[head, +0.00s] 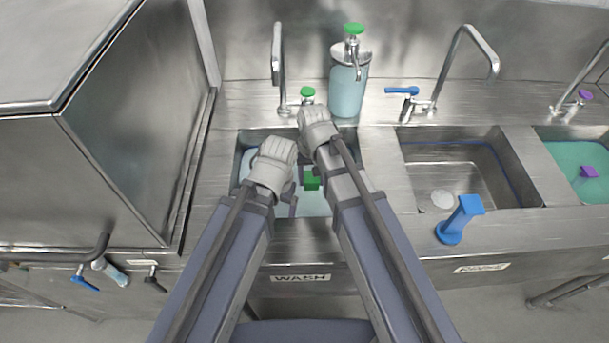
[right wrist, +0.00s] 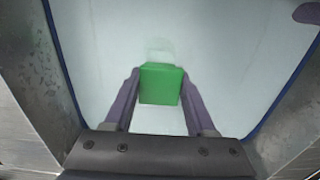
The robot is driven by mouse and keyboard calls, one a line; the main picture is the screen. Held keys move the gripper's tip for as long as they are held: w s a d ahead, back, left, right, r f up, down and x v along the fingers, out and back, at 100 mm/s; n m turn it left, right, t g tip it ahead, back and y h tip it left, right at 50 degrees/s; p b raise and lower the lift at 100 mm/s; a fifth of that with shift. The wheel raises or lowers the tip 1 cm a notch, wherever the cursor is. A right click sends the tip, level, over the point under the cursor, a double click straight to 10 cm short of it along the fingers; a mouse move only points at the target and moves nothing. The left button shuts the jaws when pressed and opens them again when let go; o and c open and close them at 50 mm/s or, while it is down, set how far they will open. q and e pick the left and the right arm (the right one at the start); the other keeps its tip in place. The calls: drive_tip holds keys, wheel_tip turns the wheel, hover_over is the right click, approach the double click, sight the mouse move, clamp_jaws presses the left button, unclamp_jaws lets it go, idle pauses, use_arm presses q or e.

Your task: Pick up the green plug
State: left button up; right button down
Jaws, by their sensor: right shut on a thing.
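The green plug (right wrist: 160,84) has a square green top and sits between the two fingers of my right gripper (right wrist: 160,76) in the right wrist view. The fingers press on its two sides, so the gripper is shut on it. In the head view the plug (head: 311,183) shows between my arms, over the wash sink (head: 243,158). My left gripper (head: 291,202) is over the same sink, just left of the plug. My left wrist hides much of it, so its opening is unclear.
A blue plug (head: 459,219) stands on the front ledge by the empty rinse sink (head: 480,160). A purple plug (head: 588,172) is at the green-water sink on the right. A soap dispenser (head: 348,92) and a faucet (head: 278,65) stand behind the wash sink. A steel machine (head: 140,120) is at left.

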wheel_tip(320, 180, up, 12)
drive_tip(key=p, duration=1)
drive_tip(key=shift+p, duration=0.4)
